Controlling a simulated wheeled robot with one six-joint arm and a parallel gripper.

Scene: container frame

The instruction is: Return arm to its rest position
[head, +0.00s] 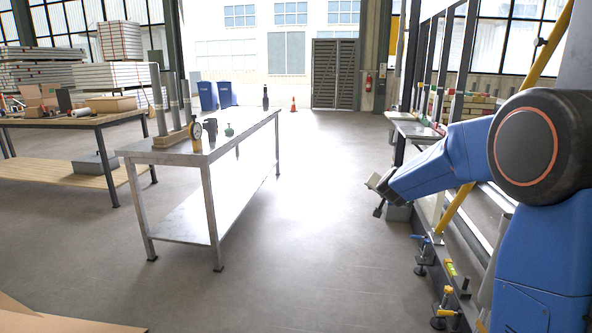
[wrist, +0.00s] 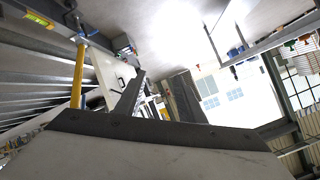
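My blue arm, with its dark round joint, fills the right side of the head view and reaches left over the floor. My gripper (head: 379,208) is at its left end, small and dark below a pale housing, beside the frame rack. No object shows in it. In the wrist view its pale body and dark plate fill the bottom, and a dark finger-like part of my gripper (wrist: 130,95) sticks up. The fingertips are too small or hidden to tell the gap between them.
A metal table (head: 185,158) with grey posts, a gauge and a green flask stands left of centre. A wooden bench (head: 60,122) is behind it. A rack with a yellow brace (head: 455,208) and clamps (head: 420,258) stands close by my arm. The floor (head: 310,240) between is clear.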

